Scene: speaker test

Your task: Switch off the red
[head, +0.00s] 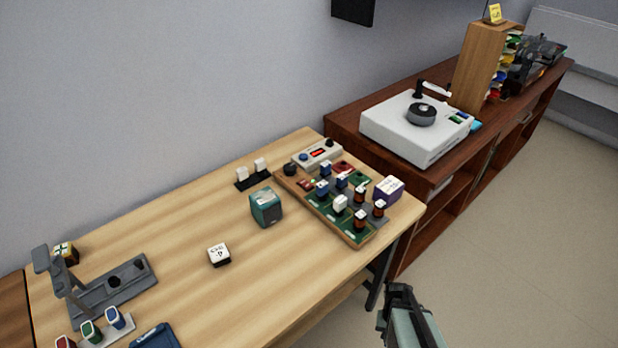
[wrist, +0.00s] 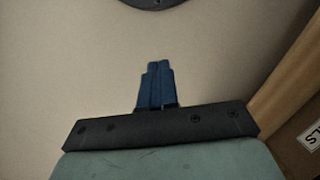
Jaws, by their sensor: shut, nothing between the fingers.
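A wood-framed board (head: 318,214) sits at the right end of the light wooden table. It carries green panels and several dark blue, brown and white upright pieces. A red patch (head: 343,167) shows near its back edge, and a small red part (head: 305,184) near its left corner. Whether either is a switch, and its state, is too small to tell. My gripper (head: 398,289) is in front of the table's right end, over the floor and apart from the board. In the wrist view its blue fingers (wrist: 156,66) are together and empty.
A teal box (head: 266,207), a white cube (head: 219,254) and a purple box (head: 388,189) are on the table (head: 170,235). A grey stand (head: 115,287) is at left. A white turntable (head: 400,130) stands on the brown cabinet. Mid-table has free room.

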